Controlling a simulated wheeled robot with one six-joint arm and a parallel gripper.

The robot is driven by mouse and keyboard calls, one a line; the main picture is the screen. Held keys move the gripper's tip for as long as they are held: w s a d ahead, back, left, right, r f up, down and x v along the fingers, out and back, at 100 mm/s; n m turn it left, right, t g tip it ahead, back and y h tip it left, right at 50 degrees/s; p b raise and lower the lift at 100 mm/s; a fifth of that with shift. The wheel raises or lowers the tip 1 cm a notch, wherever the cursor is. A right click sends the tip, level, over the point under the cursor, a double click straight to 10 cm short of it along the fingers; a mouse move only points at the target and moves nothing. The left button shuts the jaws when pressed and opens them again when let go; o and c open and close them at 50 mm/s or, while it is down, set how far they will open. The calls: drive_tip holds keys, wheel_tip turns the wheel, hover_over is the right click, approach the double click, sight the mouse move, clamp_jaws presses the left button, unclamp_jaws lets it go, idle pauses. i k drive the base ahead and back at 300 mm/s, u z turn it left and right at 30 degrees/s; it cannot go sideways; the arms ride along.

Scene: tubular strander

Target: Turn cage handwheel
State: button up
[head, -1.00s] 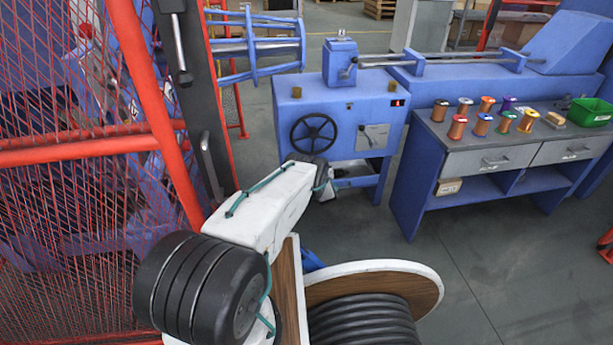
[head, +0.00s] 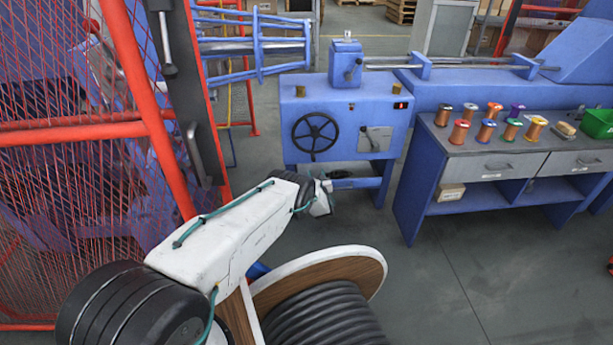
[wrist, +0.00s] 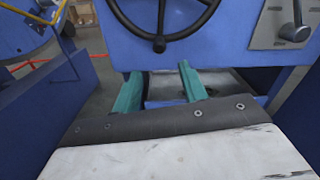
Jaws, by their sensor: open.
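The black spoked handwheel (head: 315,132) is on the front of the blue machine cabinet (head: 348,110), beyond my arm in the head view. In the head view the gripper is mostly hidden behind my wrist.
A lever plate (head: 375,139) sits right of the wheel. Red mesh fencing (head: 75,130) stands at left, a cable reel (head: 365,268) at front, and a workbench (head: 480,160) with several spools at right. Grey floor is open between reel and bench.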

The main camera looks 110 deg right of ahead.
sight(315, 133)
drive_tip(key=k, duration=1.5)
